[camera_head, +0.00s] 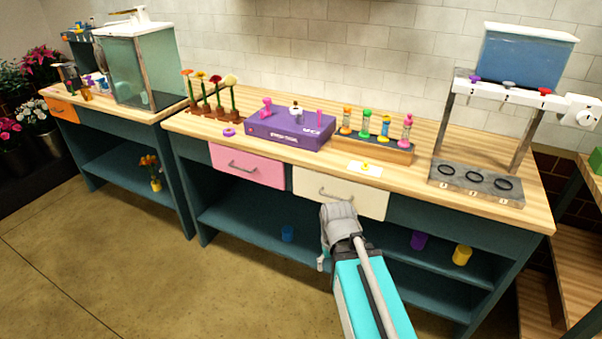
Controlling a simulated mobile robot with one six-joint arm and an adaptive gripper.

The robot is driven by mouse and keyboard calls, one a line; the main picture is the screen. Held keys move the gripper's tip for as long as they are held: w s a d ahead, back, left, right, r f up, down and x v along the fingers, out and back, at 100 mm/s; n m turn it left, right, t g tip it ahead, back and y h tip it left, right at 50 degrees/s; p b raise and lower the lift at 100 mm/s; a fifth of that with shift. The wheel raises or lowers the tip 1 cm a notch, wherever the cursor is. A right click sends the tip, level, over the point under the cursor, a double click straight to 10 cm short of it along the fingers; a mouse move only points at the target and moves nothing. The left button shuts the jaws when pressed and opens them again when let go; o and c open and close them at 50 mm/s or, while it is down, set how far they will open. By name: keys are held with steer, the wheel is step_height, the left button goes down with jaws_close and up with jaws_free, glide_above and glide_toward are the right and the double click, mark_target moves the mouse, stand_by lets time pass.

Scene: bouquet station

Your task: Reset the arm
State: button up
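My arm (366,295) reaches up from the bottom edge, with a teal link and a grey end (339,222). The grey end shows in front of the cream drawer (360,200) of the workbench, overlapping its lower left part. A small grey piece hangs at its left side. I cannot make out gripper fingers, so I cannot tell whether my gripper is open or shut. No held object shows. The cream drawer and the pink drawer (247,166) both look shut.
The wooden benchtop (225,142) holds a flower rack, a purple box (290,128), a rack of colored vials (372,148) and a dispenser stand (475,181). Blue, purple and yellow cups (462,255) stand on the lower shelf. The floor (180,270) at left is clear.

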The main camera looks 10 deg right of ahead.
step_height(320, 180, up, 9)
steer(key=p, duration=0.8)
steer(key=shift+f, duration=0.15)
